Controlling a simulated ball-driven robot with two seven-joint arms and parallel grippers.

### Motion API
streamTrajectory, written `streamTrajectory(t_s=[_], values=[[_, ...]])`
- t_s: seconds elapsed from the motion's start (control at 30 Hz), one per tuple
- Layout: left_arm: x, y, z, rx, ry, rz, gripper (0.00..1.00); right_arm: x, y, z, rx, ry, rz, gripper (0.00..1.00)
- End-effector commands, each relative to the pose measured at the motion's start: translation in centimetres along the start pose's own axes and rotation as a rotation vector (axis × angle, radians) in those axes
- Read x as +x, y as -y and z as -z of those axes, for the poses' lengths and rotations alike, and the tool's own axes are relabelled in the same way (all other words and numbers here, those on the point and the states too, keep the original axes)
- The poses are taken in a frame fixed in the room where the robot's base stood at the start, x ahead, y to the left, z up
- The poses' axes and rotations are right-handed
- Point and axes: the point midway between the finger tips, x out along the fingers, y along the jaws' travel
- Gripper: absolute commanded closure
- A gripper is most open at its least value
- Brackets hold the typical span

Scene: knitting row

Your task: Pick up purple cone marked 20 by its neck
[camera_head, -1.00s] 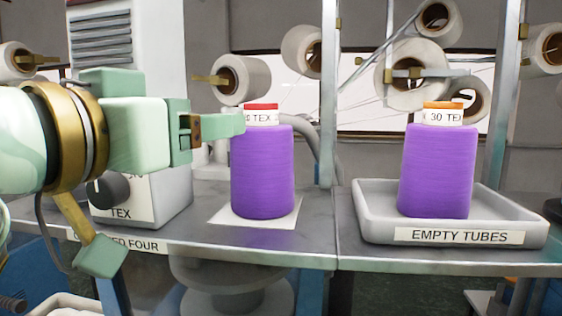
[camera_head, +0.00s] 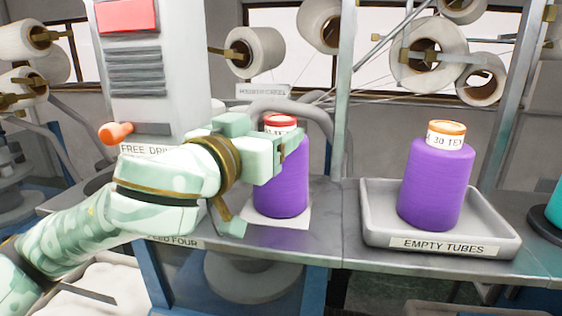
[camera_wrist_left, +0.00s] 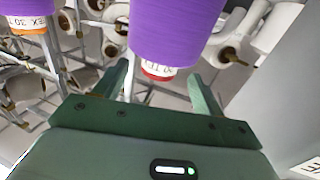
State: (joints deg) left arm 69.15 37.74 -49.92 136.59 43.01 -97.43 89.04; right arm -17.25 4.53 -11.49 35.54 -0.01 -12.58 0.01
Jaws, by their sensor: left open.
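A purple cone (camera_head: 284,188) with a red-topped neck stands upright on a white square on the grey shelf. Its neck label is partly covered; only part of "TEX" shows, so I cannot read the number. In the left wrist view this cone (camera_wrist_left: 175,25) appears upside down, its neck label and red rim towards my fingers. My left gripper (camera_head: 284,143) is open at the neck, and its near finger hides part of the neck and upper cone. In the left wrist view the two fingers of the gripper (camera_wrist_left: 160,88) are on either side of the neck, with gaps visible. My right gripper is not in view.
A second purple cone (camera_head: 436,185), orange-topped and marked "30 TEX", stands in a grey tray (camera_head: 375,232) labelled "EMPTY TUBES". A metal post (camera_head: 346,90) rises behind, between the cones. A grey control box (camera_head: 155,75) stands left. White yarn cones (camera_head: 255,52) hang behind.

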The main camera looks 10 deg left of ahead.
Motion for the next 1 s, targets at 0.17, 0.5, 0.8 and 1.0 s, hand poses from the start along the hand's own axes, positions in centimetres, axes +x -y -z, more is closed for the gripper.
streamTrajectory(t_s=[0.17, 0.5, 0.8, 1.0], values=[[2.8, 0.0, 0.2, 0.003, 0.001, 0.003, 0.30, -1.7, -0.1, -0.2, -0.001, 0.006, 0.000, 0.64], [5.0, -0.1, -0.1, 0.000, 0.000, 0.001, 0.30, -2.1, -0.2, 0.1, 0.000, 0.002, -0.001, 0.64], [5.0, -0.1, -0.1, 0.000, 0.000, 0.001, 0.94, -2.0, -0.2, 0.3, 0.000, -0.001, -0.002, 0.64], [4.9, -0.1, -0.1, 0.000, -0.002, 0.001, 1.00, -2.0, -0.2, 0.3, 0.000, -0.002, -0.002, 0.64]])
